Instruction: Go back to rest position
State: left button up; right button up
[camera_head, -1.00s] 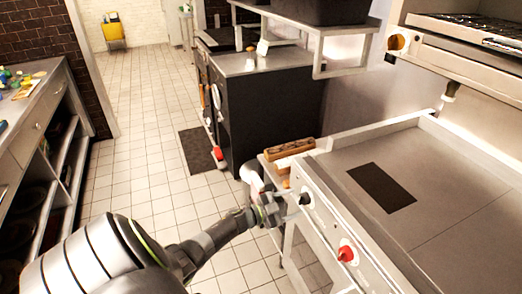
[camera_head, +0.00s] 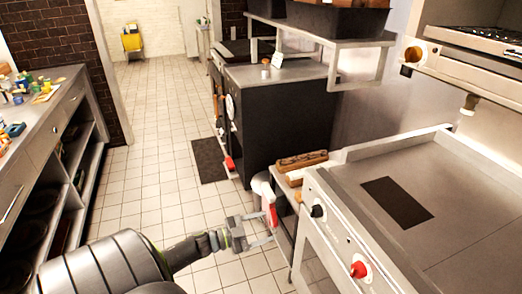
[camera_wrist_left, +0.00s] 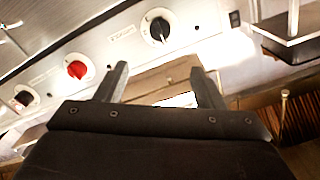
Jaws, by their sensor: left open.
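My left gripper (camera_head: 272,228) reaches in from the lower left in the head view, in front of the griddle's left front corner. Its fingers are spread and nothing is between them. In the left wrist view the two fingers (camera_wrist_left: 160,85) also stand apart. The griddle (camera_head: 345,185) has a black knob (camera_head: 318,211) and a red knob (camera_head: 359,269) on its front panel. Both knobs also show in the left wrist view, the black one (camera_wrist_left: 158,30) and the red one (camera_wrist_left: 77,69), beyond the fingers and clear of them. My right gripper is out of sight.
A red and white object (camera_head: 268,203) is close behind the left fingers; contact is unclear. A wooden block (camera_head: 301,160) lies beside the griddle. A dark counter (camera_head: 285,125) stands behind. A cluttered steel counter (camera_head: 65,90) is at left.

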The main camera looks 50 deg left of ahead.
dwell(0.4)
pick_arm(q)
jog(key=s+f+n+g+y, duration=0.35)
jog(key=s+f, duration=0.25)
jog(key=f, duration=0.6)
jog(key=s+f+n+g+y, duration=0.2)
jog(key=s+f+n+y, duration=0.35)
jog(key=f, duration=0.65)
jog(key=s+d+f+g, duration=0.3)
jog(key=s+d+f, duration=0.1)
jog(key=s, duration=0.4)
jog(key=s+d+f+n+g, duration=0.1)
jog(key=s+d+f+g, duration=0.2)
jog(key=s, duration=0.6)
jog(key=s+d+f+g+h, duration=0.1)
jog(key=s+d+f+g, duration=0.3)
jog(key=s+d+f, duration=0.3)
jog(key=shift+s+d+f+n, duration=0.15)
jog(key=shift+s+f+n, duration=0.25)
jog(key=shift+s+f, duration=0.45)
